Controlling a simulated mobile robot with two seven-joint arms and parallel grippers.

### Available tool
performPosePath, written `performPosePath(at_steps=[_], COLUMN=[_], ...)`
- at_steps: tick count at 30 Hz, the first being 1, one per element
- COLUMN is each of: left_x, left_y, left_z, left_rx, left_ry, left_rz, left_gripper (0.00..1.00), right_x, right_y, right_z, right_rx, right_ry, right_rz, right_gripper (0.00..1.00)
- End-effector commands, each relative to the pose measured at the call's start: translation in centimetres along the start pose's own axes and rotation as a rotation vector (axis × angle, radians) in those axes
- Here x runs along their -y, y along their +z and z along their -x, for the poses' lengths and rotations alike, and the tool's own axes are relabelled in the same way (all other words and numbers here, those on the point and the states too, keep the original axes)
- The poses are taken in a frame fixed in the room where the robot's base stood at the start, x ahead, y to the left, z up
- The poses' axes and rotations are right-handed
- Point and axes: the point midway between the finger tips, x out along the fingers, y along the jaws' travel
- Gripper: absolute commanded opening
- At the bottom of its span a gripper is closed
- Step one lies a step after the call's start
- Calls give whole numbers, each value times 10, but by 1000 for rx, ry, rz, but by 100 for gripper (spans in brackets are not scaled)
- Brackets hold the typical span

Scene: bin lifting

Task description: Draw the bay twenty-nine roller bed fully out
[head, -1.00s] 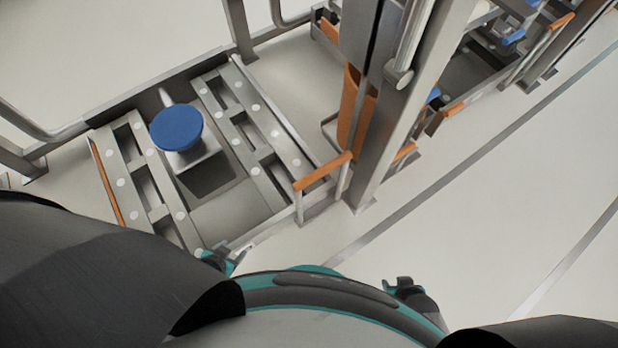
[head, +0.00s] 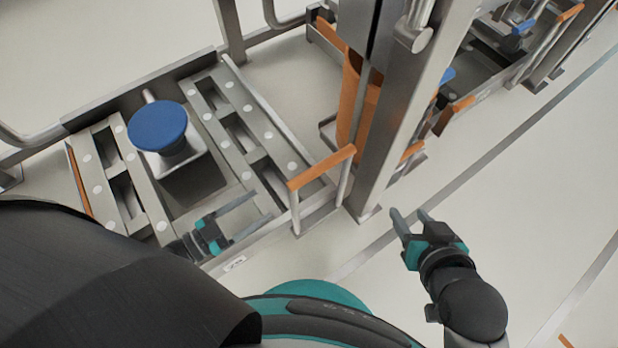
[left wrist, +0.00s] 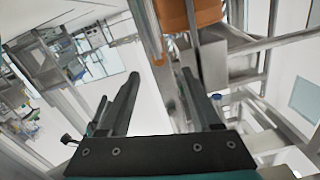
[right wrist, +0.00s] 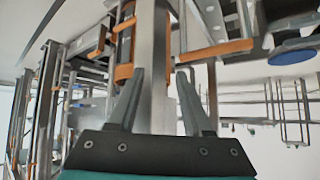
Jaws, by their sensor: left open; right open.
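The roller bed (head: 262,135) is a grey frame with two rails of pale rollers and a blue round disc (head: 158,126) on a post between them. An orange handle bar (head: 322,167) stands on two posts at its front right corner. A small label (head: 233,264) on the front edge is too small to read. My left gripper (head: 260,207) is open and empty, over the bed's front part, left of the handle. My right gripper (head: 408,212) is open and empty, right of the handle and the upright. The handle bar also shows in the right wrist view (right wrist: 215,50).
A thick grey upright (head: 402,120) stands just right of the handle, with an orange curved part (head: 357,105) behind it. A similar bay with a blue part (head: 522,27) lies farther right.

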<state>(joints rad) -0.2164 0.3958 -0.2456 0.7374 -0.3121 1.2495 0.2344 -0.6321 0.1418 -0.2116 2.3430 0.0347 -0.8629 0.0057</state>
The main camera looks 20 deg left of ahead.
Motion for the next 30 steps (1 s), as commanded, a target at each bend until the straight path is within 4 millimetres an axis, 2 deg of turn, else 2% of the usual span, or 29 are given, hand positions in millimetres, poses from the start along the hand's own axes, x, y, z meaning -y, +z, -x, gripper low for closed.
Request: performPosePath(at_steps=[4,8,20,24,30], left_x=[-1,-1,-3,-3,-3], left_y=[-3,-4,-6,-5,-6], left_z=[-5,-21,-108,-128,-146], left_rx=[-26,-28,-28,-25,-23], left_ry=[14,13,12,12,12], left_rz=[-3,-3,-2,-2,-2], left_gripper=[64,64,64,64,64], right_x=[2,2,17,24,31], right_y=[-5,-6,-13,-18,-23], right_z=[4,4,-4,-6,-5], right_rx=[-14,-20,-163,-233,-304], right_ry=[-4,-5,-47,-65,-83], right_rz=[-1,-1,-12,-20,-30], right_gripper=[50,50,50,50,50])
